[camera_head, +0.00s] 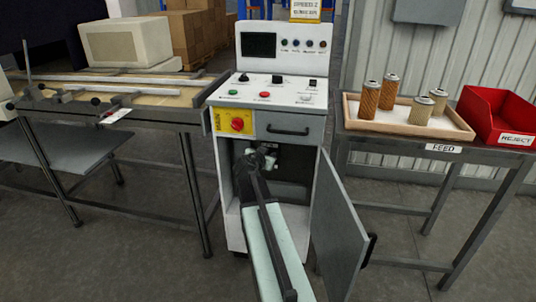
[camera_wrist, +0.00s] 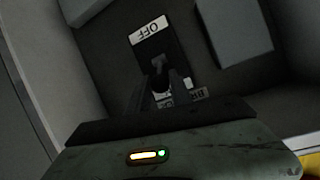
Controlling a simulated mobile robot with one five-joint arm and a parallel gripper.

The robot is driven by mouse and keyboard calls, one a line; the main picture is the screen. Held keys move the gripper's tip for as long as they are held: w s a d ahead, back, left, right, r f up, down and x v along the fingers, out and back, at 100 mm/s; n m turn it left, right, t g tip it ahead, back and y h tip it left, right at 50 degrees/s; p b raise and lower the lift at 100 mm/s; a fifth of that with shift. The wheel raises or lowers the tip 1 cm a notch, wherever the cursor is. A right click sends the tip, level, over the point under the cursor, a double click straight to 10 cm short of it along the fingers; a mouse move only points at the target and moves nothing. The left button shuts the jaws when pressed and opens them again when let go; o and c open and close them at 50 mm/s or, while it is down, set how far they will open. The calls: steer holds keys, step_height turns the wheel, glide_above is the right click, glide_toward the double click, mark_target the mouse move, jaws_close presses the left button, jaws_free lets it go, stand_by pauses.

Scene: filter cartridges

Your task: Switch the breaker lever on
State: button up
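The breaker (camera_wrist: 152,52) is a dark block inside the machine's open lower cabinet. Its white OFF label (camera_wrist: 149,30) is in sight and reads upside down in the wrist view. A dark lever-like part (camera_wrist: 160,80) shows below that label, close in front of my gripper (camera_wrist: 160,92). My gripper's narrow dark parts reach up to it, and in the dim light I cannot tell whether they touch or hold it. In the head view my gripper (camera_head: 262,155) is inside the cabinet opening, and my arm hides much of the breaker.
The cabinet door (camera_head: 340,232) hangs open to the right of my arm. A red rotary switch (camera_head: 237,124) on a yellow plate sits above the opening. The feed table at right holds a tray (camera_head: 440,130) of cartridges and a red reject bin (camera_head: 500,118). A workbench (camera_head: 150,112) stands left.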

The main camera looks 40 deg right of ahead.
steer(key=o, duration=0.3)
steer(key=shift+d+f, duration=0.1)
steer(key=shift+a, duration=0.2)
steer(key=shift+a, duration=0.15)
steer(key=p+v, duration=0.2)
steer(key=v, duration=0.5)
steer(key=shift+a+r+p, duration=0.15)
steer(key=shift+r+p, duration=0.1)
steer(key=shift+p, duration=0.15)
steer(key=shift+s, duration=0.1)
